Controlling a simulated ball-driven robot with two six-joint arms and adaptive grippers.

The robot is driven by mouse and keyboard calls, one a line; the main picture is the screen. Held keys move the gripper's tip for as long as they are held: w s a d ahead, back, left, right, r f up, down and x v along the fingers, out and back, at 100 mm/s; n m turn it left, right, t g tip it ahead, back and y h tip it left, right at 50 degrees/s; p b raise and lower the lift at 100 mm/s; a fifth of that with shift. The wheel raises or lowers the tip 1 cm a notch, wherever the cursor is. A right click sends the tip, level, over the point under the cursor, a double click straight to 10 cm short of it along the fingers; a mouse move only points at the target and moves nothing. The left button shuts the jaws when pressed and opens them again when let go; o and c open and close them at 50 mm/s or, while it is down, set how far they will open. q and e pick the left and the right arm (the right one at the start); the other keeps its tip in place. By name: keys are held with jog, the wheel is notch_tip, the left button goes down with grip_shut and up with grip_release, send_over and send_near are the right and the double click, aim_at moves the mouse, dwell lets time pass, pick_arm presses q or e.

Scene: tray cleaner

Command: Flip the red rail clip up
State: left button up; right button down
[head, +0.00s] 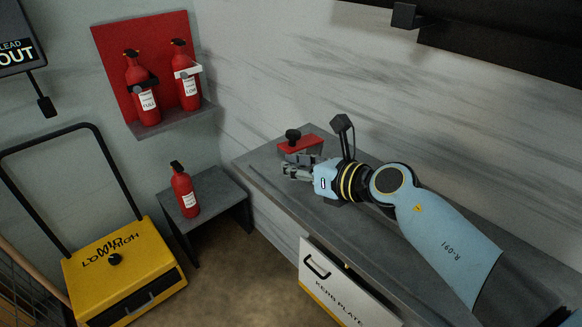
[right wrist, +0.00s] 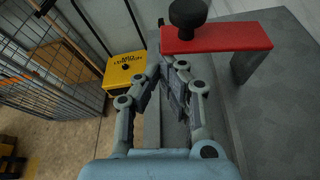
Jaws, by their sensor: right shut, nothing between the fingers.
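The red clip (head: 300,144) is a flat red bar with a black knob (head: 293,135) on top, at the far left end of the grey bench. In the right wrist view the red bar (right wrist: 225,38) lies level, and a grey upright (right wrist: 248,66) stands under its right part. My right gripper (head: 288,171) is shut and empty, low over the bench on the near side of the clip. In the right wrist view its fingertips (right wrist: 170,62) are just below the bar's left end; I cannot tell whether they touch it. My left gripper is not in view.
The grey bench (head: 262,185) runs along the wall, with a white kerb plate (head: 335,290) at its front. A low grey table (head: 228,190) holds a red extinguisher (head: 184,190). A yellow cart (head: 120,262) stands at left. A red wall board (head: 112,60) carries two extinguishers.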

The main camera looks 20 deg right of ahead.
jog(key=shift+w+d+r+m+p, duration=0.15)
jog(key=shift+d+r+m+p, duration=0.15)
jog(key=shift+r, duration=0.3)
jog(key=d+r+m+y, duration=0.1)
jog(key=d+m, duration=0.1)
jog(key=w+d+r+m+y, duration=0.1)
jog(key=d+m, duration=0.1)
jog(key=w+d+r+m+y, duration=0.1)
jog(key=d, duration=0.1)
jog(key=shift+r+m, duration=0.4)
jog(key=shift+w+d+r, duration=0.1)
jog(key=shift+w+d, duration=0.15)
jog(key=shift+d, duration=0.4)
jog(key=shift+w+d+r, duration=0.1)
jog(key=shift+w+d, duration=0.15)
jog(key=shift+d, duration=0.35)
notch_tip(320, 180, up, 10)
send_over(312, 139)
jog(key=f+v, duration=0.1)
jog(key=v, duration=0.3)
jog(key=shift+w+r, duration=0.1)
